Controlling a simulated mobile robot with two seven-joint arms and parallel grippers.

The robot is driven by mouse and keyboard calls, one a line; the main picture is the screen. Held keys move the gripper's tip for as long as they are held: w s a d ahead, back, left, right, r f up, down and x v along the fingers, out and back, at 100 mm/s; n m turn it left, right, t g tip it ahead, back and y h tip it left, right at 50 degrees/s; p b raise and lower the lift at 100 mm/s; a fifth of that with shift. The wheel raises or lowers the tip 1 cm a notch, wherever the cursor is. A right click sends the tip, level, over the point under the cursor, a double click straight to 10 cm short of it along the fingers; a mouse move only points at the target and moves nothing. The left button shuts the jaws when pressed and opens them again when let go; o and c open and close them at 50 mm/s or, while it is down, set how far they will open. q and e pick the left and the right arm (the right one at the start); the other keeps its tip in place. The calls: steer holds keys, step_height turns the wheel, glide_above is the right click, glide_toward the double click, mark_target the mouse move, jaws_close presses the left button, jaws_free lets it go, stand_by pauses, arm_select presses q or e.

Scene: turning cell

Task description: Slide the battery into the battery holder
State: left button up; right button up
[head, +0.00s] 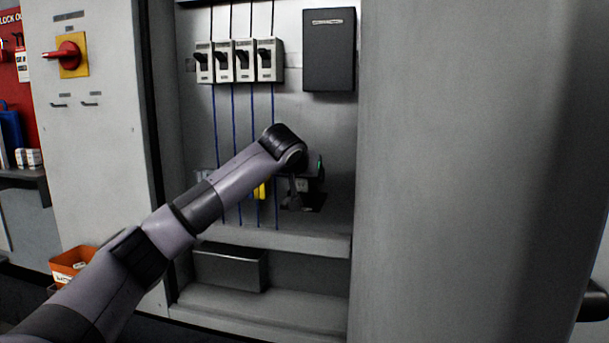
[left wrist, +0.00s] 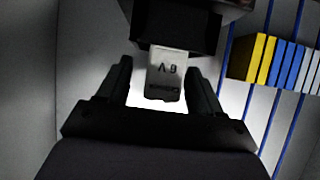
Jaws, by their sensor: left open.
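The battery (left wrist: 166,75) is a pale block with an upside-down "9 V" label and a dark end, seen in the left wrist view. Its far end meets the dark battery holder (left wrist: 178,28) and is hidden there; I cannot tell how deep it sits. My left gripper (left wrist: 158,88) is open, with one finger on each side of the battery and visible gaps between. In the head view my left arm reaches into the cabinet and largely covers the holder (head: 316,168), where a small green spot shows. My right gripper is not in view.
Yellow and blue terminal blocks (left wrist: 262,58) and blue wires are beside the holder. Several breakers (head: 239,62) and a dark box (head: 329,50) are above. A grey trough (head: 230,267) is below. The cabinet's large grey panel (head: 470,170) bounds the right. An orange bin (head: 72,262) stands left.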

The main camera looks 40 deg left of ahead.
arm_select(q)
steer(key=v, duration=0.7)
steer(key=shift+s, duration=0.1)
stand_by(0.8)
